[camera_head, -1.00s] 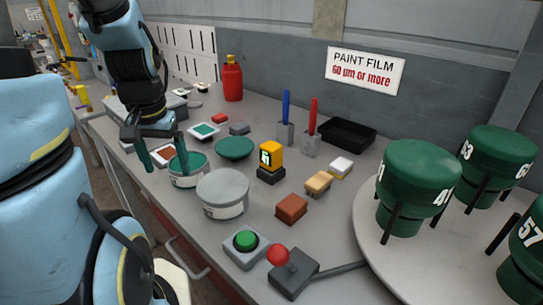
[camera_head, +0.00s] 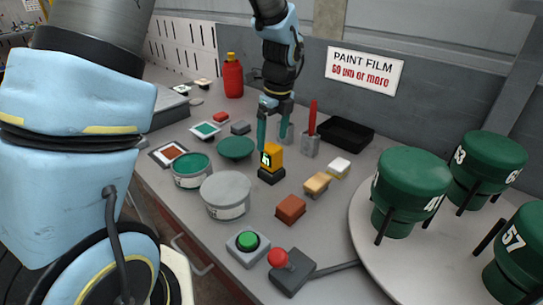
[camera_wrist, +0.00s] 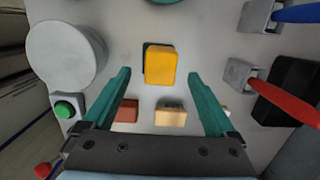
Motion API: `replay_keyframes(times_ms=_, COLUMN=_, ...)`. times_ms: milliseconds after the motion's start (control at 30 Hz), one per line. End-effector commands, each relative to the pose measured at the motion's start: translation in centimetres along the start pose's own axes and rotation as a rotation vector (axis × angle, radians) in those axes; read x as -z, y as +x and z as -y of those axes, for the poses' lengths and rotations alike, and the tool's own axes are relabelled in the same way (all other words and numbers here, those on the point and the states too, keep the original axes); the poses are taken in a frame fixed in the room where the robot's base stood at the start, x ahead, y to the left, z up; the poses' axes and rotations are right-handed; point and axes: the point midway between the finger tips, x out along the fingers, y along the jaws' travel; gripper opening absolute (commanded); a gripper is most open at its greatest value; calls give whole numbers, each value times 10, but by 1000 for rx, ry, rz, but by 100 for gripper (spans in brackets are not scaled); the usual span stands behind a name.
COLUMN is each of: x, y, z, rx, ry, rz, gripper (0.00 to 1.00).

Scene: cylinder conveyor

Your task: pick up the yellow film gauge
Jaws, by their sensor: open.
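The yellow film gauge (camera_head: 271,157) stands upright on a small black base (camera_head: 271,175) on the grey bench, with a small display on its front. In the wrist view the yellow gauge (camera_wrist: 161,64) lies ahead of and between the two green fingers. My gripper (camera_head: 273,138) is open and empty, pointing down just above and behind the gauge in the head view. In the wrist view my gripper (camera_wrist: 158,74) has its fingers spread wider than the gauge, with a gap on each side.
A grey-lidded can (camera_head: 226,193) and open green paint can (camera_head: 192,170) stand left of the gauge. A tan block (camera_head: 317,184) and brown block (camera_head: 290,208) lie right. A red marker in a holder (camera_head: 310,145) and black tray (camera_head: 345,134) are behind.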

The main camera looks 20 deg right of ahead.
Motion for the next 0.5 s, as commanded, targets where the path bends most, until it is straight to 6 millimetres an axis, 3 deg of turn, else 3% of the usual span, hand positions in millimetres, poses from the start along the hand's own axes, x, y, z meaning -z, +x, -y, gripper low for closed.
replay_keyframes(times_ms=500, x=1, y=50, z=0, rx=-4, ry=-3, rz=-1, gripper=91)
